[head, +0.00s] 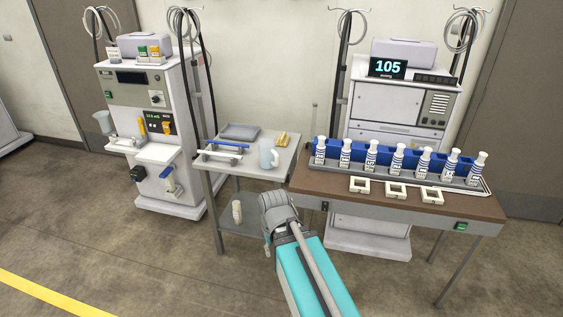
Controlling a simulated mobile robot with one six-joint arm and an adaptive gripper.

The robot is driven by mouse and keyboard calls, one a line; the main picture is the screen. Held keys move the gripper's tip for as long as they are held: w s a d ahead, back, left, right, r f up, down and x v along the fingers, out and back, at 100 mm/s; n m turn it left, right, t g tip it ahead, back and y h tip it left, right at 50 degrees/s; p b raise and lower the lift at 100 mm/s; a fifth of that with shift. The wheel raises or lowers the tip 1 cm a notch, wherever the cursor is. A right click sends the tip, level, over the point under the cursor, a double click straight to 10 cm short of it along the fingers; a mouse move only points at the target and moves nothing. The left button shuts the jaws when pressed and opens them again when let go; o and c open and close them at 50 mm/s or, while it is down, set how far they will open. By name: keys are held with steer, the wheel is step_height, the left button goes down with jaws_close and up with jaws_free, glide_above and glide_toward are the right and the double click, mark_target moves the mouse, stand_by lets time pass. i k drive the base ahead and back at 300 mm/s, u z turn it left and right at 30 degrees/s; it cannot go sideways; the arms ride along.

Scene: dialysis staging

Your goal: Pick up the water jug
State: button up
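A pale blue jug (266,158), which looks like the water jug, stands upright on the small grey side table (238,172), near its right side. My gripper (277,200) is grey and sits in front of the side table, lower in the picture than the jug and apart from it. Its fingers are too small and merged to tell whether they are open or shut. Nothing is clearly seen held in it.
A grey tray (240,132), blue and white bars (222,148) and a tan item (283,139) share the tabletop. A pale item (237,212) is on the lower shelf. On the right, a brown-topped bench (330,186) holds several labelled bottles. A dialysis machine (180,195) stands left.

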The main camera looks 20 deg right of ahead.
mark_target(269, 157)
steer(key=u, duration=0.15)
steer(key=i, duration=0.95)
steer(key=z, duration=0.05)
